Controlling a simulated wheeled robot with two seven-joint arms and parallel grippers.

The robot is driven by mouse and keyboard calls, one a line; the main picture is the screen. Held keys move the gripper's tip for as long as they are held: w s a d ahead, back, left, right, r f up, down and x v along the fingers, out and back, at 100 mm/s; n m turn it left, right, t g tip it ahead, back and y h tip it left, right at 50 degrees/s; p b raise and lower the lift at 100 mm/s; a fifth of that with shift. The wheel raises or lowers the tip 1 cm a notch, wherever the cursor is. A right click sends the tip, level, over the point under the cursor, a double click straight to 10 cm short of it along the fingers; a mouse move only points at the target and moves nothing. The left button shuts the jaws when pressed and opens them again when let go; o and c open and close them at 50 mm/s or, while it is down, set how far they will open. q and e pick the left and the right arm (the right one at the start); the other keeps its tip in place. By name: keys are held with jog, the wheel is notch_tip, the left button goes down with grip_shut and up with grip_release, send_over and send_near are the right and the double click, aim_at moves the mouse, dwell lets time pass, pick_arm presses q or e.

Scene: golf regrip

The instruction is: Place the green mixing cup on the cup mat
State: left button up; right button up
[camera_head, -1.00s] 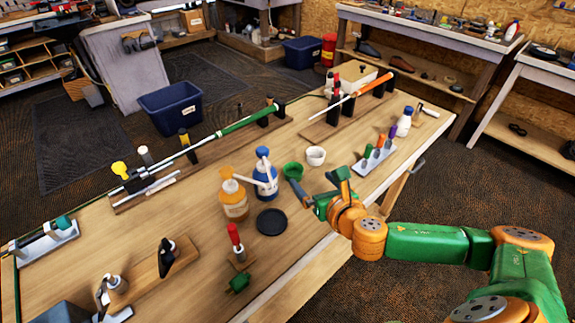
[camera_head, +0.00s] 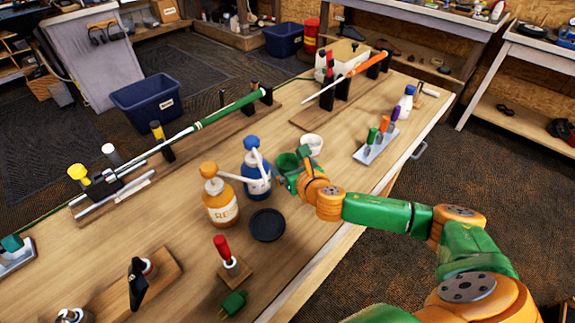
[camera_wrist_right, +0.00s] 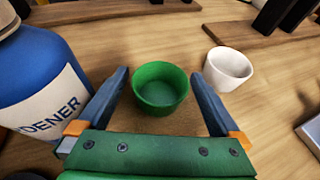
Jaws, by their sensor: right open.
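The green mixing cup (camera_wrist_right: 160,88) stands upright on the table between the two open fingers of my right gripper (camera_wrist_right: 160,97) in the right wrist view, with a gap on each side. In the head view the green cup (camera_head: 287,161) is partly hidden by my right gripper (camera_head: 291,168). The cup mat, a black round disc (camera_head: 267,226), lies bare on the table, nearer the front than the cup. My left gripper is not in view.
A white cup (camera_head: 312,144) stands just right of the green cup. A red-handled tool (camera_head: 222,247) stands near the mat.

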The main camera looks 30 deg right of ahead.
jog(key=c, duration=1.3)
